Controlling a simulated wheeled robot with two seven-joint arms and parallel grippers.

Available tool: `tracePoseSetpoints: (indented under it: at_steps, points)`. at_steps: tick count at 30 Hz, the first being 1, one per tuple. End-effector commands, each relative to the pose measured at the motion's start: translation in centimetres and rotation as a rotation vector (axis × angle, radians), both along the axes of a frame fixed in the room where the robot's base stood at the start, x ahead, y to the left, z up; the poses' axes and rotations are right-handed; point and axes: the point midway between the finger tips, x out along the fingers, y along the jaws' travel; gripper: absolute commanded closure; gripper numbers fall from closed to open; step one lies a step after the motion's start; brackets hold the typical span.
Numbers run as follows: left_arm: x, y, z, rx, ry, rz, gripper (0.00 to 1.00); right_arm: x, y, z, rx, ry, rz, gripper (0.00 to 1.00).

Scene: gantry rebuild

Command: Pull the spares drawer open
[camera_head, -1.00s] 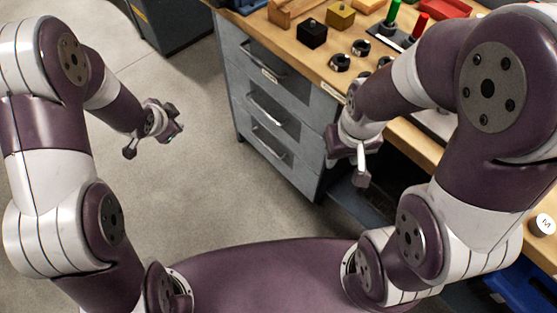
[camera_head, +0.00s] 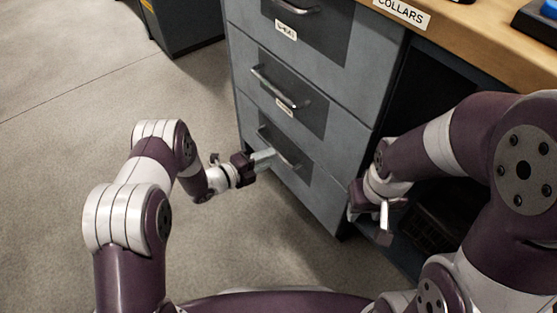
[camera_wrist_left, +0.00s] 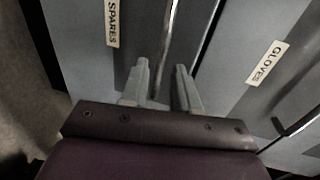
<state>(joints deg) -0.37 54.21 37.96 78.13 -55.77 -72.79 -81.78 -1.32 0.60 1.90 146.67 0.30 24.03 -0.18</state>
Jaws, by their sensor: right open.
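The spares drawer (camera_head: 305,178) is the bottom grey drawer of the cabinet and looks shut. Its label SPARES (camera_wrist_left: 113,22) reads in the left wrist view. Its bar handle (camera_head: 291,161) runs between my left fingers in the left wrist view (camera_wrist_left: 171,35). My left gripper (camera_head: 266,157) is at this handle, its fingers apart on either side of the bar; contact is not clear. My right gripper (camera_head: 380,222) is open and empty, right of the cabinet's front corner, away from the handle.
The middle drawer, labelled GLOVES (camera_wrist_left: 264,62), and the top drawer (camera_head: 335,35) look shut above. An open dark bay (camera_head: 430,120) lies right of the drawers under the wooden benchtop (camera_head: 480,28). The floor (camera_head: 80,130) left of the cabinet is clear.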

Motion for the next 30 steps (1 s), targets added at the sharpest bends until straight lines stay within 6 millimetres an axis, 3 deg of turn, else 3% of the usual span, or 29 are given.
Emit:
tracePoseSetpoints:
  at_steps: [1,6,17,18,20,30]
  points:
    - [0.7,-1.0,-0.9,0.0,-0.004,-0.004,0.7,0.0,0.0,-1.3,0.0,0.0,0.0,0.57]
    - [2.3,-3.1,-1.1,0.001,-0.001,0.0,0.7,0.0,0.0,-2.4,0.0,0.0,0.0,0.57]
    - [2.8,-3.7,-0.9,0.0,0.001,0.001,0.7,0.0,0.0,-2.5,0.0,0.0,0.0,0.57]
    - [2.8,-3.7,-0.9,0.0,0.001,0.001,0.83,0.0,0.0,-2.5,0.0,0.0,0.0,0.57]
    - [2.8,-3.7,-0.9,0.0,0.001,0.001,1.0,0.0,0.0,-2.5,0.0,0.0,0.0,0.57]
    - [2.7,-3.7,-0.9,0.0,0.001,0.002,1.0,0.0,0.0,-2.4,0.0,0.001,0.0,0.57]
